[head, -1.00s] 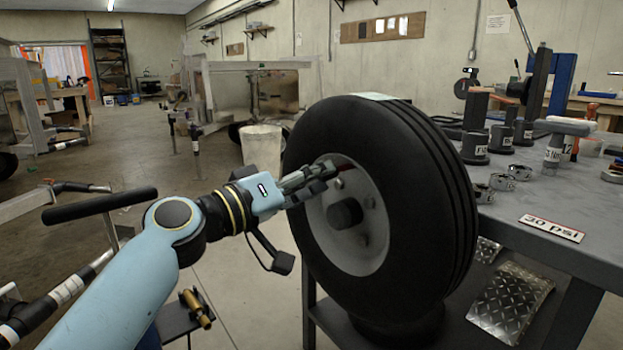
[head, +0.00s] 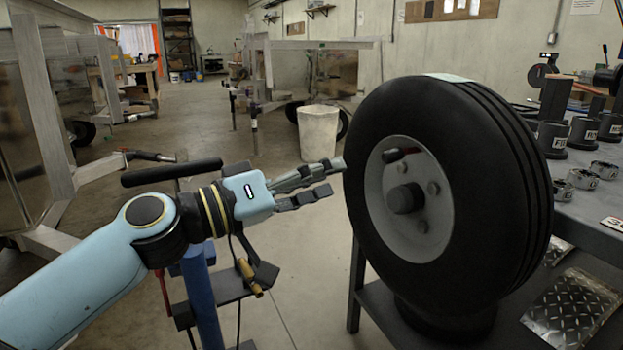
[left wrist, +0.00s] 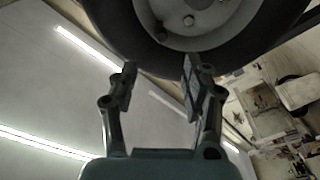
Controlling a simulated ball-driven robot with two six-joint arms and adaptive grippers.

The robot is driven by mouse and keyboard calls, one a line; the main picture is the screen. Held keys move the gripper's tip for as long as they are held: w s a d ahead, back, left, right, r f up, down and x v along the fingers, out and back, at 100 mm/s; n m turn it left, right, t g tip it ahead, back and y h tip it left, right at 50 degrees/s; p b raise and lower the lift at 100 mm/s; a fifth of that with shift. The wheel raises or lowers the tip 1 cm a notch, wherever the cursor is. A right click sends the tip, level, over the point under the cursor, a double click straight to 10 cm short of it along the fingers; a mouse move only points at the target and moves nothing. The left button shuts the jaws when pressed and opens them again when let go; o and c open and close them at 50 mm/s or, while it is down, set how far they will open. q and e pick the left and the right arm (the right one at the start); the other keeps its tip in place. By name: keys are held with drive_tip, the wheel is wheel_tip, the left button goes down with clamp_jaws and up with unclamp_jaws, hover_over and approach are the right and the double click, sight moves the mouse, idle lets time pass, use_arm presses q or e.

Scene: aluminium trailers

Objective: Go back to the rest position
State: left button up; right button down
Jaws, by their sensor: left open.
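My left gripper (head: 335,178) is open and empty in the head view. It is just left of a black tyre on a grey wheel (head: 480,190) that stands upright at the table's edge. The fingers point towards the wheel's hub side. In the left wrist view, the two fingers of the left gripper (left wrist: 160,78) stand apart with nothing between them. The wheel (left wrist: 205,25) fills the top of that view, with its hub and bolts partly cut off. My right gripper is not in these views.
A grey table (head: 585,215) at the right carries several dark cylinders and metal rings. A white bin (head: 318,132) stands on the floor behind the gripper. Aluminium trailer frames (head: 45,120) stand at the left. Floor shows between the left arm and the table.

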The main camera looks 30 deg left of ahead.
use_arm(q)
drive_tip(key=shift+v, duration=0.75)
